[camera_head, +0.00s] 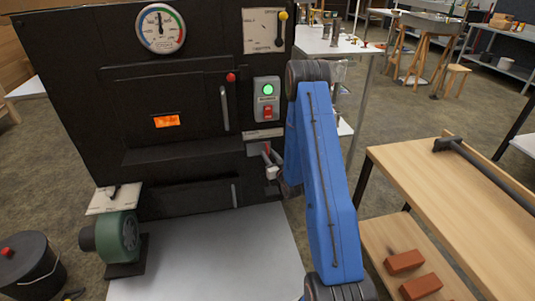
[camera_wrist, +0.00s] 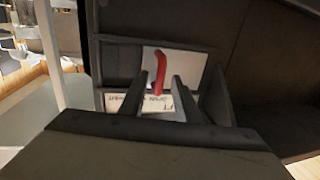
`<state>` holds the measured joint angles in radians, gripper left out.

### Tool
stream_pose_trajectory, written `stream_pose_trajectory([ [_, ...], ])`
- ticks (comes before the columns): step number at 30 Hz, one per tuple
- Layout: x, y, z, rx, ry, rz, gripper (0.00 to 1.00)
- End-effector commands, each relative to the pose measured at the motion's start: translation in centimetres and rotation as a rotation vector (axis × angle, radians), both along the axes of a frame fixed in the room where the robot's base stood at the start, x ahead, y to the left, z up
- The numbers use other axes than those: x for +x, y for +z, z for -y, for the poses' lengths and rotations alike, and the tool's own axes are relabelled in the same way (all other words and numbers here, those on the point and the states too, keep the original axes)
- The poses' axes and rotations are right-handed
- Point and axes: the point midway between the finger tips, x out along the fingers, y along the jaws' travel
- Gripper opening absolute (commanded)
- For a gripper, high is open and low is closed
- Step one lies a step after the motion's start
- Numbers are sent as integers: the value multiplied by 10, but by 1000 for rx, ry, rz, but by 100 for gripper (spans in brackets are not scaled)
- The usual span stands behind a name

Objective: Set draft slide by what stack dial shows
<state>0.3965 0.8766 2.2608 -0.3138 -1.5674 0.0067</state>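The round stack dial (camera_head: 160,29) is at the top of the black evaporator front. Its dark needle appears to point nearly straight up; the figures are too small to read. In the wrist view a red curved handle (camera_wrist: 160,66) stands before a white plate with an upside-down, partly hidden label; I cannot read enough to tell whether it is the draft slide. My gripper (camera_head: 270,158) is low at the right of the front. In the wrist view its two fingers (camera_wrist: 160,80) stand apart on either side of the red handle, with gaps visible.
A pale plate with a yellow knob (camera_head: 282,16) is at the top right of the front. Below it, a switch box (camera_head: 267,98) has a lit green lamp and a red switch. A green blower (camera_head: 118,237) stands lower left. A wooden bench (camera_head: 450,190) is at right.

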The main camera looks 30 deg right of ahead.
Motion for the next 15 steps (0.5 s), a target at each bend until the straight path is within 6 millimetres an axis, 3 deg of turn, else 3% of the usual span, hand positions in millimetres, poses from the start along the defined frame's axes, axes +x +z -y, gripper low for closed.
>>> stream_pose_trajectory([
  [6, 18, 0, 2, -1, -1, 0, 30],
  [15, 22, 0, 2, 0, -1, -1, 30],
])
